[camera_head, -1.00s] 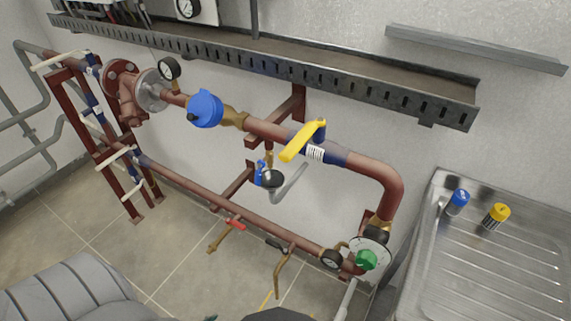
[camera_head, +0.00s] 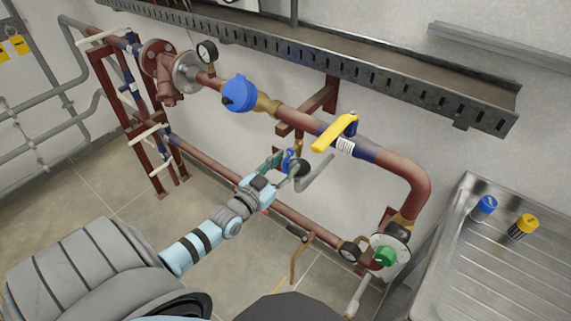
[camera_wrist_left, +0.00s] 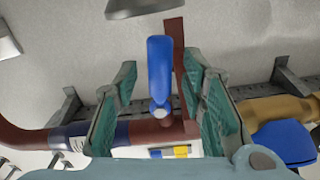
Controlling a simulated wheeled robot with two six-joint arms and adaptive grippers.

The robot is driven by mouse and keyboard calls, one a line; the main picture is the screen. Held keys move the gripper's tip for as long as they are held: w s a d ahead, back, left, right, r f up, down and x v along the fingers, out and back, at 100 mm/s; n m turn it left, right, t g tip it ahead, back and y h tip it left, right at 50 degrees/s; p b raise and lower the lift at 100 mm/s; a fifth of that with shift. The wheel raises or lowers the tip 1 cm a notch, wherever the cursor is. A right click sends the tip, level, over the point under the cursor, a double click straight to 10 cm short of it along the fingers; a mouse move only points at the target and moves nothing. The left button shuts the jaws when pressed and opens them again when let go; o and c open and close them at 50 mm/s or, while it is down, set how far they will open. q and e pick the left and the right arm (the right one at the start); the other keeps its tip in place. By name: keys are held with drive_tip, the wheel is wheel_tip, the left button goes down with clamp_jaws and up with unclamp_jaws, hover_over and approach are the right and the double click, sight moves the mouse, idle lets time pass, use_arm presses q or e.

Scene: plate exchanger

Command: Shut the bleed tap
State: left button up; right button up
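The bleed tap, a small tap with a blue lever (camera_head: 289,156), hangs below the upper red-brown pipe near the middle of the head view. My left gripper (camera_head: 277,166) is at it and partly hides it. In the left wrist view the blue lever (camera_wrist_left: 160,65) stands upright between the fingers of my left gripper (camera_wrist_left: 158,85). The gripper is open, with one finger on each side of the lever and visible gaps on both sides. My right gripper is not in view.
A yellow lever (camera_head: 334,133) on the upper pipe (camera_head: 399,172) is close above the gripper. The lower pipe (camera_head: 205,169) runs below. A blue cap (camera_head: 239,94) and a cable tray (camera_head: 400,79) are above.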

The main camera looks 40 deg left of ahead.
use_arm(q)
drive_tip(key=shift+w, duration=0.5)
clamp_jaws()
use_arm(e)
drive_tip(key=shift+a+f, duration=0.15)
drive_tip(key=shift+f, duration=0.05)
